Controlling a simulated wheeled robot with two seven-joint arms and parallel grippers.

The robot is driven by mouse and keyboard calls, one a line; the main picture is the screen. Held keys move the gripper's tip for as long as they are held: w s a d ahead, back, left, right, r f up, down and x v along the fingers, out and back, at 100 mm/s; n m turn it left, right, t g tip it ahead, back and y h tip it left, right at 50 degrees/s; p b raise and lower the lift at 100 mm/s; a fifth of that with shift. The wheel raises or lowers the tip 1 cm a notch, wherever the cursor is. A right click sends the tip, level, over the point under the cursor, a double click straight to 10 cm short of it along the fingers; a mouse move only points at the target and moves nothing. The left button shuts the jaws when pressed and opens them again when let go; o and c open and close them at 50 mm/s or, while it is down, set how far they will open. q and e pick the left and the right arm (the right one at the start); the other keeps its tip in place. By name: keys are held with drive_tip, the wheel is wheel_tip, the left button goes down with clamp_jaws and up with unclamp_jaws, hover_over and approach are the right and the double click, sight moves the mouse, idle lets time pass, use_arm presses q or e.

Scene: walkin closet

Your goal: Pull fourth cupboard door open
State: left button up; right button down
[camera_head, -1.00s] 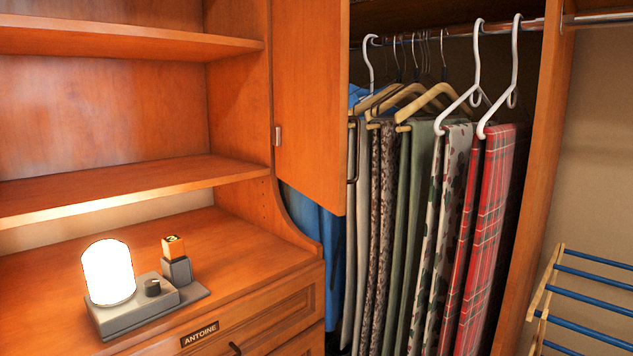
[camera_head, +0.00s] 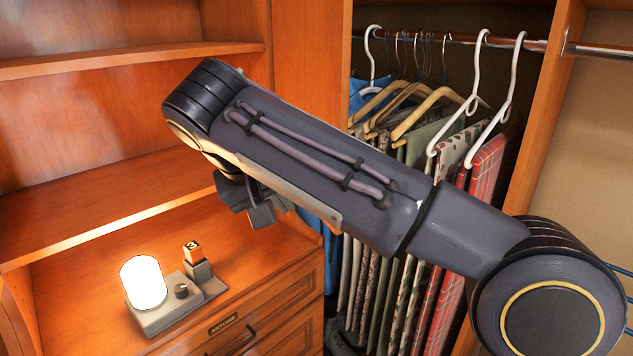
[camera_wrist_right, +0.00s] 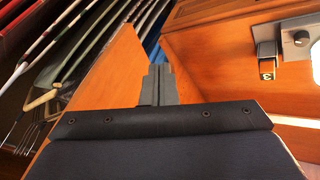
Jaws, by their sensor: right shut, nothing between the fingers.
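The cupboard door (camera_head: 312,55) is an orange-brown wood panel beside the hanging clothes in the head view. My right arm crosses in front of its lower part and hides its handle. In the right wrist view the door (camera_wrist_right: 102,85) is a wood panel left of my gripper. My right gripper (camera_head: 259,207) is shut and empty, partly hidden below the arm's far end, over the dresser side. Its closed grey fingers also show in the right wrist view (camera_wrist_right: 158,75), beside the panel's edge; I cannot tell whether they touch it. My left gripper is out of view.
A lit lamp (camera_head: 143,282) and a small numbered block (camera_head: 193,251) stand on the dresser top (camera_head: 80,310). Open shelves (camera_head: 110,195) rise on the left. Trousers on hangers (camera_head: 480,160) fill the closet right of the door.

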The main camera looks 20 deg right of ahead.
drive_tip(key=w+d+f+p, duration=0.1)
drive_tip(key=w+d+f, duration=0.3)
drive_tip(key=d+f, duration=0.3)
drive_tip(key=shift+w+d, duration=0.25)
drive_tip(key=shift+w, duration=0.1)
drive_tip(key=shift+r, duration=0.1)
drive_tip(key=shift+d, duration=0.1)
